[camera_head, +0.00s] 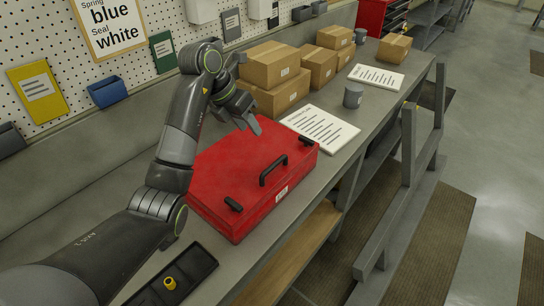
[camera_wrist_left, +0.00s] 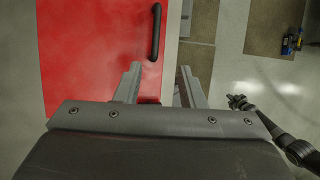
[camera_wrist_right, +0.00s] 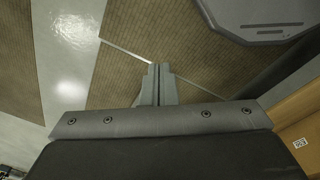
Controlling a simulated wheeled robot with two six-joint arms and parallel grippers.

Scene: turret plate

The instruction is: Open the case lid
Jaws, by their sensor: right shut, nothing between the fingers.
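The red case (camera_head: 240,178) lies on the bench with its lid flat and closed. A black handle (camera_head: 273,170) and two black latches, a near one (camera_head: 233,204) and a far one (camera_head: 306,141), sit along its front edge. My left gripper (camera_head: 250,118) is above the case, open and empty. In the left wrist view, its fingers (camera_wrist_left: 160,88) are apart over the case's front edge, with a black latch (camera_wrist_left: 149,100) partly hidden low between them. My right gripper (camera_wrist_right: 157,84) is shut and empty over the floor mats, away from the case.
A black tray (camera_head: 205,262) with a yellow part (camera_head: 170,283) is on the near bench. Cardboard boxes (camera_head: 272,66), a printed sheet (camera_head: 322,128) and a grey cup (camera_head: 353,95) stand beyond the case. A pegboard wall runs behind. A grey rail (camera_head: 407,150) stands in front.

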